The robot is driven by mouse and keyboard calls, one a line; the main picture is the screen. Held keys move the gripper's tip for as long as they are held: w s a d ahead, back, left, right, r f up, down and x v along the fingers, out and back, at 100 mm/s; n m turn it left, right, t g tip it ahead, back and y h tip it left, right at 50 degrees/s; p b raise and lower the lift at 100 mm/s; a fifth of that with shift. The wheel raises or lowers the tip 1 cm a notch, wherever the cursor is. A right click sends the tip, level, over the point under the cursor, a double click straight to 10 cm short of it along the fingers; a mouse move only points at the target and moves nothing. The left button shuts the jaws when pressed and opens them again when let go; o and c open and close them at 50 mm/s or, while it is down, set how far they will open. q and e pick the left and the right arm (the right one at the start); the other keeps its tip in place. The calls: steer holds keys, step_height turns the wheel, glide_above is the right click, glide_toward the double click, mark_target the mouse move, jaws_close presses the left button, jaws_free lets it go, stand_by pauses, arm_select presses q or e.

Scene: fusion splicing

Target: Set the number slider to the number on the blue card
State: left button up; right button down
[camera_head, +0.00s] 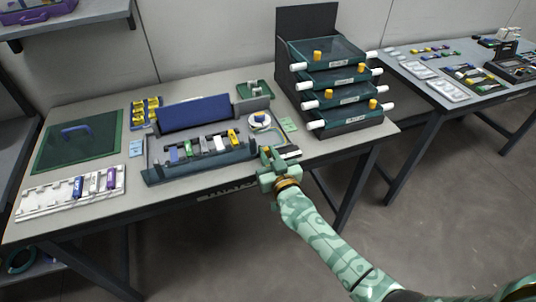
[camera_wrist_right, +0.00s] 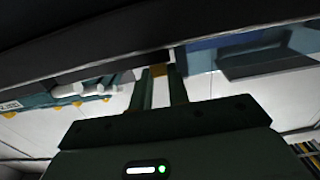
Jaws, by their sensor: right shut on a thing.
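My right gripper (camera_head: 267,156) is at the front edge of the table, to the right of the long grey tray. A dark and white strip (camera_head: 291,153), which looks like the number slider, sticks out to the right of the fingers. Its numbers are too small to read. A light blue card (camera_head: 136,148) lies left of the grey tray; its number cannot be read. My left gripper is not in view.
The grey tray (camera_head: 200,171) holds several coloured pieces. A green card (camera_head: 289,125) and a round white spool (camera_head: 259,120) lie behind the gripper. A rack of green drawers (camera_head: 335,90) stands at the right. A white tray (camera_head: 45,201) is at the left.

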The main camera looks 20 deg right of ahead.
mark_target(288, 156)
steer(key=d+p, duration=0.1)
steer(key=d, duration=0.5)
steer(key=shift+w, duration=0.1)
steer(key=c, duration=1.3)
jaws_free()
steer(key=shift+a, duration=0.1)
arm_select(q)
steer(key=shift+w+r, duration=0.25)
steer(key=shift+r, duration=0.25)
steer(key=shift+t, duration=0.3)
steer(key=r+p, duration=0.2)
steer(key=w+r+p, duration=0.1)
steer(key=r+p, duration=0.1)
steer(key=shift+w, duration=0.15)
arm_select(e)
steer(key=s, duration=1.6)
steer(key=shift+s+d, duration=0.2)
steer(key=shift+d, duration=0.1)
